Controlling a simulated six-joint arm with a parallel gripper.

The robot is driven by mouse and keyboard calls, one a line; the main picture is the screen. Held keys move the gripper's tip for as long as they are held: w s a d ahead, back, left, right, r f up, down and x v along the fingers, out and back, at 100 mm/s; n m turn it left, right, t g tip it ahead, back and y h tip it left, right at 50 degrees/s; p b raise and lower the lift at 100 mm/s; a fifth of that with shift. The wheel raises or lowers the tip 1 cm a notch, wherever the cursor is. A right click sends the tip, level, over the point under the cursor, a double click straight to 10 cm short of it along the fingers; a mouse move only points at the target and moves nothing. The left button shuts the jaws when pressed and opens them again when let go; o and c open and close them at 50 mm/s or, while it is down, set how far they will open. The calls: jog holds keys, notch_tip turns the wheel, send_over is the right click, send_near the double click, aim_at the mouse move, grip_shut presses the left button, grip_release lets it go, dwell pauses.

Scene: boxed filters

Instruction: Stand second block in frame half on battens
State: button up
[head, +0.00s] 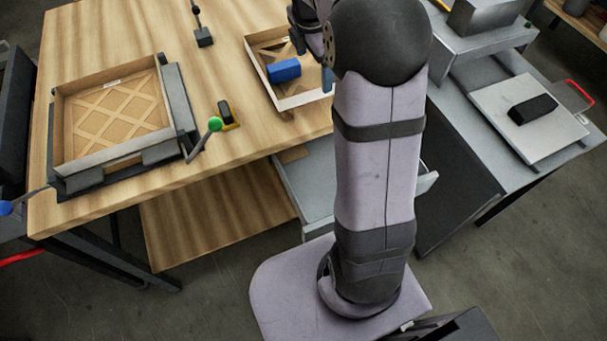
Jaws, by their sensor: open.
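A blue block (284,70) sits inside a shallow open frame half (299,100) with pale walls, at the upper middle of the wooden bench. My gripper (313,62) is open, just right of the blue block and over the same frame half. My arm hides the right part of this frame half, and I cannot tell whether a finger touches the block. Any battens under the block are hard to make out. Another frame half (68,125) with a crisscross lattice floor lies in a dark clamping fixture (184,110) at the left; no block shows in it.
A lever with a green knob (214,124) stands at the fixture's right corner. A small dark item on a yellow base (228,115) is beside it. A drawer (310,185) is open below the bench. A black block (532,108) lies on a pale plate (500,105) at the right.

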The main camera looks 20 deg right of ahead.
jog(key=s+a+f+m, duration=0.3)
jog(key=s+m, duration=0.3)
jog(key=s, duration=0.2)
jog(key=s+a+f+m+g+y, duration=0.1)
jog(key=s+a+f+m, duration=0.2)
jog(key=s+a+m, duration=0.3)
jog(key=s+a+f+m+g, duration=0.1)
jog(key=s+a+f+m, duration=0.2)
jog(key=s+m, duration=0.4)
jog(key=s+a, duration=0.1)
jog(key=s, duration=0.2)
jog(key=shift+s+a+f+y, duration=0.2)
jog(key=shift+a+f+y, duration=0.05)
jog(key=shift+f+y, duration=0.15)
